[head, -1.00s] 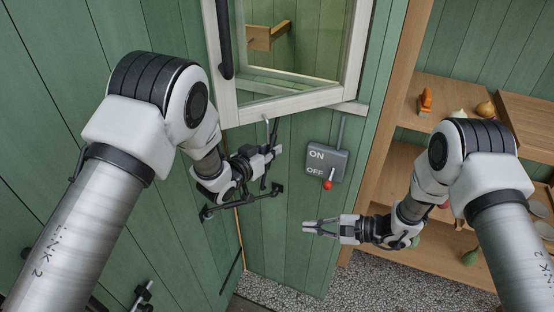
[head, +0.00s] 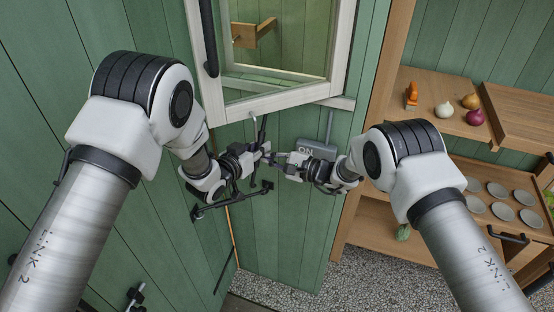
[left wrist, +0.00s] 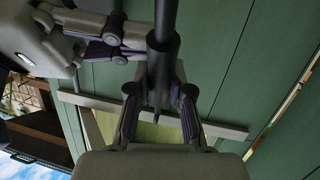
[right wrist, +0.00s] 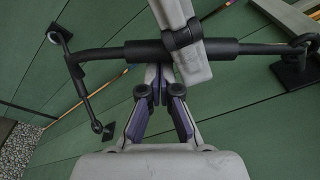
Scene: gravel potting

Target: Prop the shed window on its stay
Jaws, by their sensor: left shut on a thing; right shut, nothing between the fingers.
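The white-framed shed window (head: 285,99) stands swung open, with a black handle on its left side. A black stay bar (head: 262,130) with a thicker sleeve is below its lower edge. My left gripper (head: 264,151) is shut on the stay bar; the bar also shows in the left wrist view (left wrist: 166,20) and, with its sleeve, in the right wrist view (right wrist: 115,52). My right gripper (head: 277,158) is shut and empty, close beside the left one. In the right wrist view its fingertips (right wrist: 160,82) are at the sleeve; I cannot tell whether they touch.
A grey ON/OFF switch box (head: 318,146) on the green wall is partly hidden by my right gripper. A wooden shelf (head: 425,115) at the right holds onions and an orange item. A tray with several small dishes (head: 502,212) is lower right.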

